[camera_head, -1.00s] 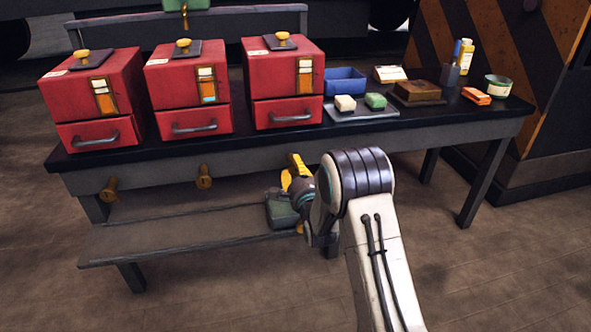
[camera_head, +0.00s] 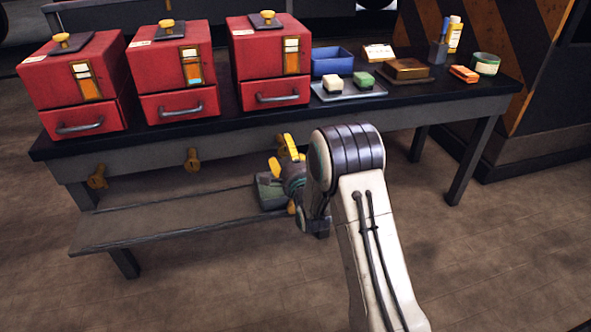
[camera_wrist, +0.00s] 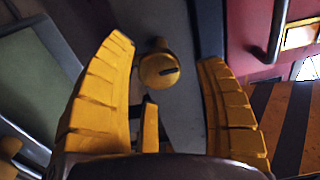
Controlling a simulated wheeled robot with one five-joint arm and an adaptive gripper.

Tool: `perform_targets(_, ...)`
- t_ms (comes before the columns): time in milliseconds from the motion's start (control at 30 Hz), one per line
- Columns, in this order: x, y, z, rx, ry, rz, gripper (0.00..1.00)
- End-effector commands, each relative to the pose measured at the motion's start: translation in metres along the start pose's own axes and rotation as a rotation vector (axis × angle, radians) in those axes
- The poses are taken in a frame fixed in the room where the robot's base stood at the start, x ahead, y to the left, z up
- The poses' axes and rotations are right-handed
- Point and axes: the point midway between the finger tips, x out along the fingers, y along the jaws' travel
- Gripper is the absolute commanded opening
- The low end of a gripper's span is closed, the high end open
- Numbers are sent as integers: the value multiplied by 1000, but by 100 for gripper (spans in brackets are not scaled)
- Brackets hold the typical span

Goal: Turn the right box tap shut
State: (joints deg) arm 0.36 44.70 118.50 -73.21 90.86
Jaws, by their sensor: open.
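My gripper (camera_head: 283,157) is at the bench front below the right red box (camera_head: 270,58). In the wrist view its yellow fingers (camera_wrist: 176,95) are open, one on each side of a round brass tap (camera_wrist: 160,68). The tap is beyond the fingertips' middle, and no contact shows. A dark mark on its face lies nearly level in that picture. In the head view my gripper largely hides this tap. The left tap (camera_head: 97,177) and middle tap (camera_head: 192,160) stick out from the bench's front rail.
The left box (camera_head: 75,82) and middle box (camera_head: 174,70) stand on the dark bench (camera_head: 425,112). A blue tray (camera_head: 332,60), two small blocks on a plate and a brown block (camera_head: 407,69) stand to the right. A low shelf (camera_head: 165,218) runs beneath. Floor is clear at right.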

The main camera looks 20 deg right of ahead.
Motion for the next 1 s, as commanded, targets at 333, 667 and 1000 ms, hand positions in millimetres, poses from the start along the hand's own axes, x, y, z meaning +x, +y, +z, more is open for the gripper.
perform_targets(333, -53, 0, -1, 0, 2, 1, 65)
perform_targets(667, -91, 0, -2, 0, 3, -1, 65)
perform_targets(1000, -103, -1, -2, 0, 4, -4, 65)
